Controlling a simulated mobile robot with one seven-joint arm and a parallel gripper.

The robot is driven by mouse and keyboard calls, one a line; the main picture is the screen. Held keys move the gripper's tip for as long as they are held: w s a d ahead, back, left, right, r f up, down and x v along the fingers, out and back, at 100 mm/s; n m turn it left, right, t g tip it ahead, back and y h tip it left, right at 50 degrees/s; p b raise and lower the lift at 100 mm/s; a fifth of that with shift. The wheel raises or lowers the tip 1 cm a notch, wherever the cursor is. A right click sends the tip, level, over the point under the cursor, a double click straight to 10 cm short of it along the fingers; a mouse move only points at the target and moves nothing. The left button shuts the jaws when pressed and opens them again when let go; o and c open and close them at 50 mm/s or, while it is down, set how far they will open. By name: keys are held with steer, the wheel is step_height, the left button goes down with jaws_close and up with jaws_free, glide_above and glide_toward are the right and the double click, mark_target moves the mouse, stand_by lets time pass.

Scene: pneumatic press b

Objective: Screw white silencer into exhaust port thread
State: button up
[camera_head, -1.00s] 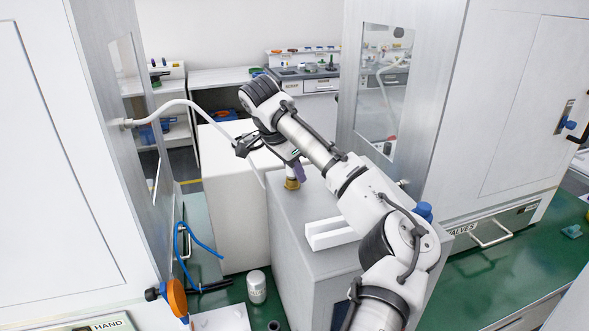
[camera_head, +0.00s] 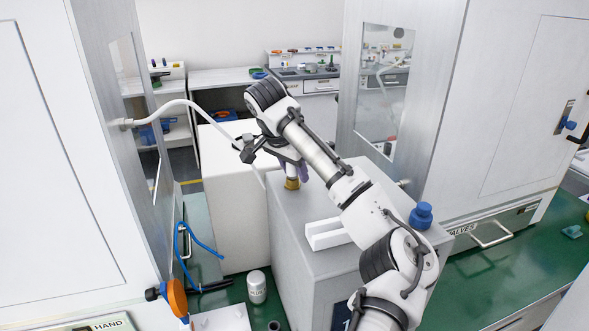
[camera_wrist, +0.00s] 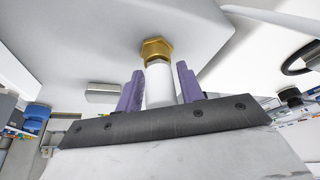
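The white silencer (camera_wrist: 160,84) is a smooth white cylinder between my gripper's two purple fingers in the wrist view. Its far end meets the brass hex fitting (camera_wrist: 156,47) of the exhaust port on a light grey surface. How far the thread is engaged is hidden. My gripper (camera_wrist: 161,82) has a finger close along each side of the silencer and looks shut on it.
A white slotted block (camera_head: 330,234) and a blue knob (camera_head: 421,215) are on the grey cabinet (camera_head: 300,262). A white hose (camera_head: 180,103) runs from the left wall to near my wrist. A white canister (camera_head: 257,287) and a blue hose (camera_head: 205,247) are on the green bench at lower left.

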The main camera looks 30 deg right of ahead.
steer(key=shift+n, duration=0.3)
steer(key=shift+w+n+t, duration=0.1)
steer(key=shift+n+t, duration=0.3)
steer(key=shift+n, duration=0.4)
steer(key=shift+n+t+y, duration=0.3)
steer(key=shift+n, duration=0.6)
steer(key=shift+n, duration=0.8)
steer(key=shift+t, duration=0.3)
steer(key=shift+w+n+y, duration=0.1)
steer(key=shift+n+y, duration=0.3)
steer(key=shift+n, duration=0.5)
